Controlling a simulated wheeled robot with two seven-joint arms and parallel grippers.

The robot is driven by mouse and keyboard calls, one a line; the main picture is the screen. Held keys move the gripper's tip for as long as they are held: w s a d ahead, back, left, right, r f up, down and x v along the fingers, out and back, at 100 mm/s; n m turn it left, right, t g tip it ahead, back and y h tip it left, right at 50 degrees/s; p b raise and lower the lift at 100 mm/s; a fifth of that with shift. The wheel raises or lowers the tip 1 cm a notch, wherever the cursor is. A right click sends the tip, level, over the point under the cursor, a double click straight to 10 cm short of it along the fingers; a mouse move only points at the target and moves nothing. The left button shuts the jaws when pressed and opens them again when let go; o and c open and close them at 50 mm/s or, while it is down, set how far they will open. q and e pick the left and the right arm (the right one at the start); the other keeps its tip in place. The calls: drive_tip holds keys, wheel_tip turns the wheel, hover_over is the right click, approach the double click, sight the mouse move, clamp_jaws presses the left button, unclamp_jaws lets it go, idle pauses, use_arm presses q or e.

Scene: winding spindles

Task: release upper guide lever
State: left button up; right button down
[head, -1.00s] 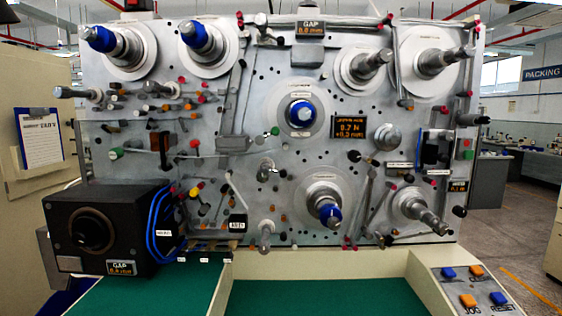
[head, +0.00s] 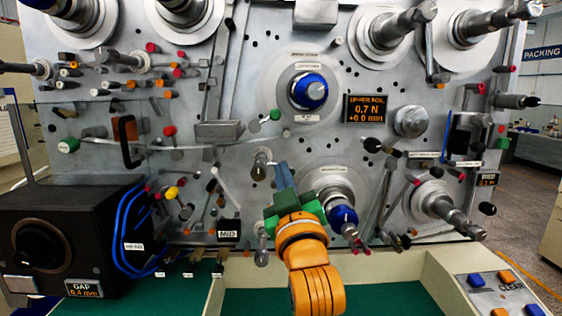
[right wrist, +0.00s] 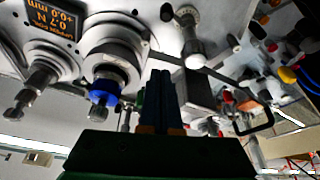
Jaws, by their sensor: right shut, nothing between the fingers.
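I cannot tell for certain which part is the upper guide lever. A thin arm with a green-tipped knob (head: 275,115) runs along the panel beside a grey block (head: 219,130), below and left of the blue-capped upper spindle (head: 308,91). My right gripper (head: 281,168) is shut and empty, pointing up in front of the panel. It is below the green-tipped knob and beside a grey roller (head: 261,163); no grip on either shows. In the upside-down right wrist view, its fingers (right wrist: 161,85) stand together with the blue-capped spindle (right wrist: 104,91) beside them. My left gripper is out of view.
A lower blue-capped spindle (head: 342,217) sticks out right of my right gripper. A display (head: 366,108) reads 0.7 N and +0.0 mm. A black box (head: 70,240) with blue cables stands at lower left. A black loop handle (head: 127,142) juts out at left. Button console at lower right (head: 495,285).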

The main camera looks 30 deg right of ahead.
drive_tip(key=p+x, duration=0.5)
drive_tip(key=x, duration=0.5)
drive_tip(key=f, duration=0.1)
drive_tip(key=d+f, duration=0.1)
drive_tip(key=f+p, duration=0.1)
drive_tip(key=f, duration=0.1)
drive_tip(key=shift+s+d+f, duration=0.1)
drive_tip(key=shift+d, duration=0.25)
